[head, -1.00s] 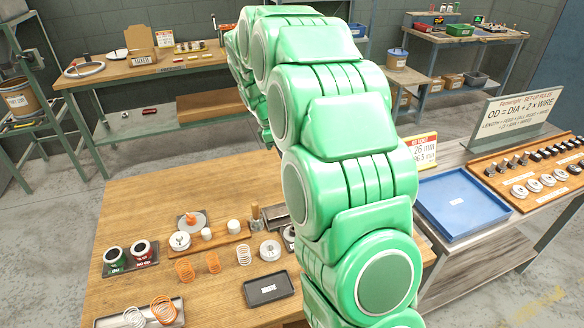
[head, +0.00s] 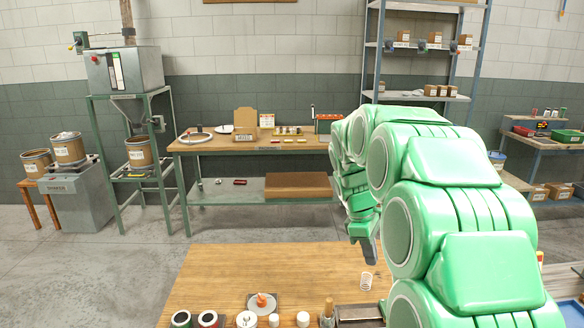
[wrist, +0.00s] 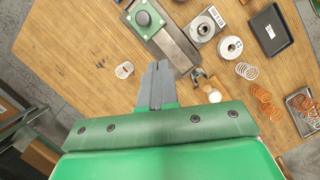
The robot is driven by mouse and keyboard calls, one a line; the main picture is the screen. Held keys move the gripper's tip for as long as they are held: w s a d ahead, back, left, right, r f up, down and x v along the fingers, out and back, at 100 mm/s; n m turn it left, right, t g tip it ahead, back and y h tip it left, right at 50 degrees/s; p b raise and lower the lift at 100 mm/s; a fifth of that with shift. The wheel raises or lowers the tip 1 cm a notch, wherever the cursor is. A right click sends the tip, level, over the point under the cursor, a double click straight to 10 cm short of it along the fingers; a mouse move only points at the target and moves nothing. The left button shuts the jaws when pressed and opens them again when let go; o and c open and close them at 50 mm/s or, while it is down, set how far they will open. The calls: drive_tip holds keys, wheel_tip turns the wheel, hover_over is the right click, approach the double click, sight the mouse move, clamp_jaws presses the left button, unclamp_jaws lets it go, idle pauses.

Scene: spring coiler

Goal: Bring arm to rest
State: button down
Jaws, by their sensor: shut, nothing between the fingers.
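My green arm curves over the right side of the wooden table (head: 240,268) in the head view. My gripper (head: 368,250) points down above the table's far part. In the wrist view my gripper (wrist: 158,68) has its two grey fingers together, with nothing between them. It is above the tabletop, apart from the things around it. A small pale spring (wrist: 124,70) stands alone to the left of the fingers, and it also shows in the head view (head: 367,281) below the gripper.
A packing bench (head: 260,145) stands at the back. Floor between table and bench is clear.

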drive_tip(key=s+a+r+m+y, duration=0.15)
drive_tip(key=s+m, duration=0.25)
drive_tip(key=s, duration=0.9)
drive_tip(key=s+a+f+m+y, duration=0.1)
drive_tip(key=s+a+m, duration=0.25)
drive_tip(key=s, duration=0.85)
drive_tip(key=s+a+r+m+y, duration=0.15)
drive_tip(key=s+m, duration=0.25)
drive_tip(key=s, duration=0.9)
drive_tip(key=w+d+r+m+t+h, duration=0.1)
drive_tip(key=w+d+r+m+t, duration=0.1)
drive_tip(key=w, duration=0.8)
drive_tip(key=w+d+r+m+t+h, duration=0.1)
drive_tip(key=w+d+r+m, duration=0.15)
drive_tip(key=w, duration=0.75)
drive_tip(key=w+a+f+n+t+h, duration=0.2)
drive_tip(key=w+f+h, duration=0.3)
drive_tip(key=w+f, duration=0.7)
drive_tip(key=x, duration=0.3)
drive_tip(key=w+x, duration=0.1)
drive_tip(key=x, duration=0.2)
drive_tip(key=w+x, duration=0.1)
drive_tip(key=x, duration=0.2)
drive_tip(key=shift+d+r, duration=0.1)
drive_tip(key=shift+r, duration=0.35)
drive_tip(key=shift+s+d+m, duration=0.25)
drive_tip(key=shift+d+m, duration=0.05)
drive_tip(key=shift+d, duration=0.85)
drive_tip(key=shift+s+d+f, duration=0.15)
drive_tip(key=shift+d, duration=0.6)
